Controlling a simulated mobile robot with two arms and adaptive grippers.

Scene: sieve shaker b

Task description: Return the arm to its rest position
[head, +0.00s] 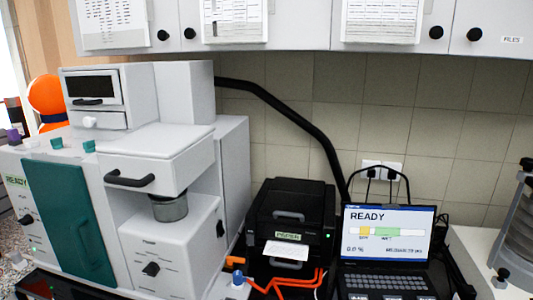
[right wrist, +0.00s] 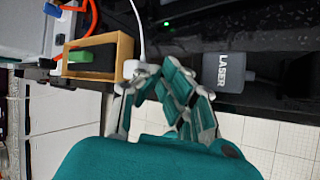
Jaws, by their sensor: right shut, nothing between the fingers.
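My right gripper (right wrist: 150,76) shows in the right wrist view, with teal and grey fingers. It is shut and empty. Its fingertips appear beside a small wooden box (right wrist: 124,50) with a green and black top, but I cannot tell whether they touch it. A grey unit marked LASER (right wrist: 224,72) lies to the right of the fingers. Neither gripper shows in the head view, and my left gripper is in no view.
The head view shows a white and teal machine (head: 66,215) at left, a black printer (head: 290,215) in the middle, and a laptop (head: 387,245) reading READY. Orange cables (head: 290,284) run below the printer. Wall cabinets (head: 300,25) hang above.

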